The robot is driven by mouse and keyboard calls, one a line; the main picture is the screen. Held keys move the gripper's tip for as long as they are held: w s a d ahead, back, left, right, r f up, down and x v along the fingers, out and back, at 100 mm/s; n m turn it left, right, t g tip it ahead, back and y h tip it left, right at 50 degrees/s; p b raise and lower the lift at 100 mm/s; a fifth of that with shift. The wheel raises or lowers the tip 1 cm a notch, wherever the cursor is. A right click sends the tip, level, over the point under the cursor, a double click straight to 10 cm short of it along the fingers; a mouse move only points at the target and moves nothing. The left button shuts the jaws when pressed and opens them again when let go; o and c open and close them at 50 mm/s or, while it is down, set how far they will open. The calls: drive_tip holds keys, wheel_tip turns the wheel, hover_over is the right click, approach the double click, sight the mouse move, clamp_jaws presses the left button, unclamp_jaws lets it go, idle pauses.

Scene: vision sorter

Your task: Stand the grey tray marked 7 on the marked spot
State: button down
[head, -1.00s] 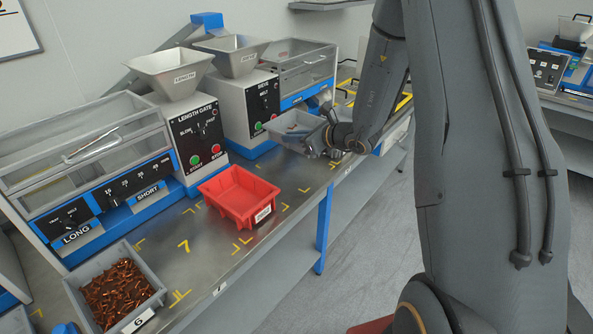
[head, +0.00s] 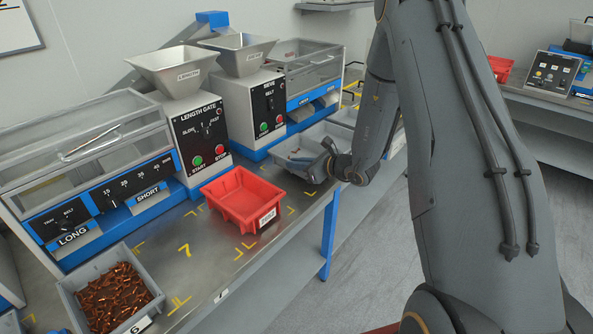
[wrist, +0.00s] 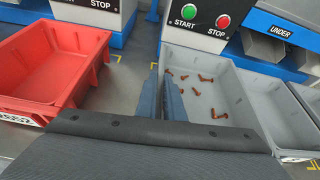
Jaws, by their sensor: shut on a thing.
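A grey tray (head: 292,146) with several copper-coloured screws inside is at my gripper, right of the red bin; it also shows in the wrist view (wrist: 208,101). My gripper (head: 326,168) is shut on this tray's wall; its fingers (wrist: 170,98) show at the tray's left side in the wrist view. No number is readable on this tray. I cannot tell whether it touches the bench. A yellow 7 (head: 184,250) with yellow corner marks is on the bare bench between the red bin and the grey tray marked 6.
The red bin (head: 241,200) stands close left of the held tray. The full tray marked 6 (head: 70,285) is at lower left. Another grey tray (wrist: 291,112) is right of the held one. Sorting machines (head: 197,130) line the back of the bench.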

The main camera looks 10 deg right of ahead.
drive_tip(key=shift+f, duration=1.4)
drive_tip(key=shift+f, duration=0.1)
drive_tip(key=c, duration=2.3)
unclamp_jaws()
drive_tip(key=shift+f, duration=0.15)
drive_tip(key=o, duration=0.4)
drive_tip(key=shift+o, duration=0.2)
